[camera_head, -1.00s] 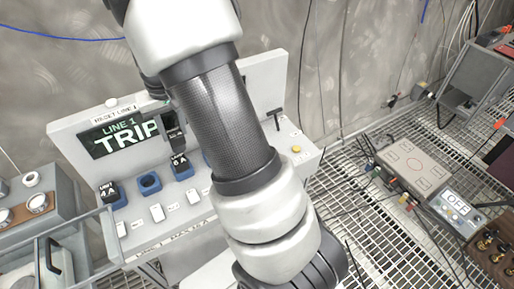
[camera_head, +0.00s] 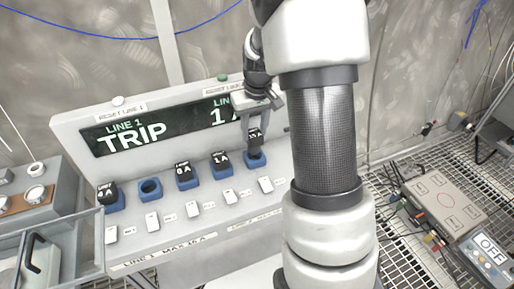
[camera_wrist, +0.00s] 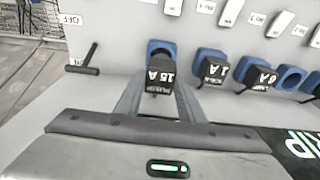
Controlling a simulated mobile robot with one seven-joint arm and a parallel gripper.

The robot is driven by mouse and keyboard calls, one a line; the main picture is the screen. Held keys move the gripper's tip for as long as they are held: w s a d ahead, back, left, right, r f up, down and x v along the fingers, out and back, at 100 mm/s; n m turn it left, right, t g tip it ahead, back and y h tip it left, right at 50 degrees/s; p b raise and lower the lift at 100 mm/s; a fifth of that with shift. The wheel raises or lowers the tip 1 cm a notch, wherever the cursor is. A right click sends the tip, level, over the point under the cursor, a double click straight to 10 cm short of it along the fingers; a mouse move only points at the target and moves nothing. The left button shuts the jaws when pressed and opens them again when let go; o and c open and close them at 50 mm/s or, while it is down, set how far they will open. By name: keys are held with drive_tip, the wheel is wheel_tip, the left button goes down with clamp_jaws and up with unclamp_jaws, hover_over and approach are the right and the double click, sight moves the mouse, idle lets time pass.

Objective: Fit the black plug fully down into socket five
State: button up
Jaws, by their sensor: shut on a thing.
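The black plug (camera_head: 254,137), marked 15 A, is held upright in my gripper (camera_head: 257,125). It is at the rightmost visible blue socket (camera_head: 256,160), fifth in the row from the left. In the wrist view the plug (camera_wrist: 160,77) sits between the two fingers of my gripper (camera_wrist: 158,90), with the blue ring of its socket (camera_wrist: 160,45) just behind it. Part of the dark opening shows past the plug. The plug overlaps the socket in both views, and I cannot tell whether its lower end is inside.
Plugs marked 4 A (camera_head: 107,193), 6 A (camera_head: 183,173) and 1 A (camera_head: 221,162) sit in other sockets. The second socket (camera_head: 150,189) is empty. White switches (camera_head: 152,221) line the front. A black T-handle (camera_wrist: 88,64) stands beside socket five. The left display (camera_head: 135,137) reads TRIP.

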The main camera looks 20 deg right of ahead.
sight(255, 143)
drive_tip(key=shift+f, duration=2.65)
drive_tip(key=shift+f, duration=0.1)
drive_tip(key=shift+f+b, duration=0.15)
drive_tip(key=shift+b, duration=0.2)
drive_tip(key=o, duration=1.1)
